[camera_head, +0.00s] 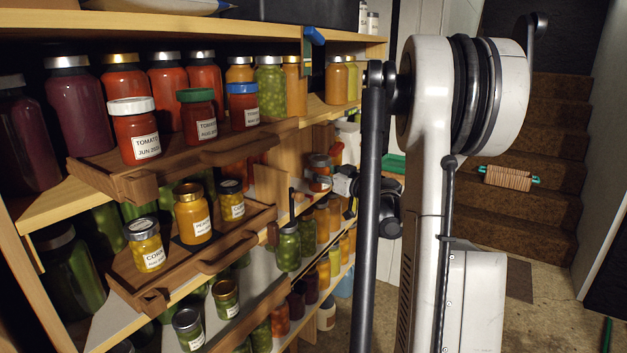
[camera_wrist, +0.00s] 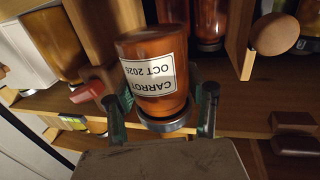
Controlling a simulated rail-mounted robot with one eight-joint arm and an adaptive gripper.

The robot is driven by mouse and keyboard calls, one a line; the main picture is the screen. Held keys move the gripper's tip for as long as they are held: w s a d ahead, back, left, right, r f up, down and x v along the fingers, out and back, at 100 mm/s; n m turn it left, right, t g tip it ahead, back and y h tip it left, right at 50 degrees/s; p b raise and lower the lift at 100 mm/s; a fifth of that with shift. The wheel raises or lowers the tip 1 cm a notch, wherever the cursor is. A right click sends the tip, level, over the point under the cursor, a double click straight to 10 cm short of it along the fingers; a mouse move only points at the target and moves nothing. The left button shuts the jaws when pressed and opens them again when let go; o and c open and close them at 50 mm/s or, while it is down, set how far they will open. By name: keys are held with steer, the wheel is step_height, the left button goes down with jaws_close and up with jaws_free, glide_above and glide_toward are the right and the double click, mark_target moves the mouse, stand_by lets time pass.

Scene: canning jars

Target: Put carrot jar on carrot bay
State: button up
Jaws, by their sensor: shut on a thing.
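The carrot jar (camera_wrist: 158,75) is an orange-red jar with a white label reading "CARROT OCT" and a grey lid; it appears upside down in the wrist view. My gripper (camera_wrist: 160,108) is shut on it, with one finger on each side near the lid. In the head view my gripper (camera_head: 338,184) is at the right end of the shelf unit, holding the orange jar (camera_head: 319,174) in front of the shelves. I cannot tell which compartment is the carrot bay.
Pull-out trays hold tomato jars (camera_head: 146,145) and yellow corn jars (camera_head: 148,250) at left. Jars crowd the lower shelves, including a green jar (camera_head: 288,247) below my gripper. In the wrist view, a wooden divider (camera_wrist: 241,45) and round knob (camera_wrist: 275,33) stand right of the jar.

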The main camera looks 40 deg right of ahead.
steer(key=f+y, duration=0.1)
steer(key=d+f+n+y, duration=0.1)
steer(key=shift+w+d+n+y, duration=0.1)
steer(key=shift+w+n+y, duration=0.2)
steer(key=shift+d+f+n+y, duration=0.1)
steer(key=shift+f+n+y, duration=0.55)
steer(key=shift+y, duration=0.25)
steer(key=shift+s+f, duration=0.1)
steer(key=shift+f, duration=0.05)
steer(key=shift+f+b+x, duration=0.2)
steer(key=shift+b+x, duration=0.15)
steer(key=shift+x, duration=5.45)
steer(key=shift+f, duration=0.3)
steer(key=shift+f+b, duration=0.3)
steer(key=shift+b, duration=0.15)
steer(key=o, duration=1.6)
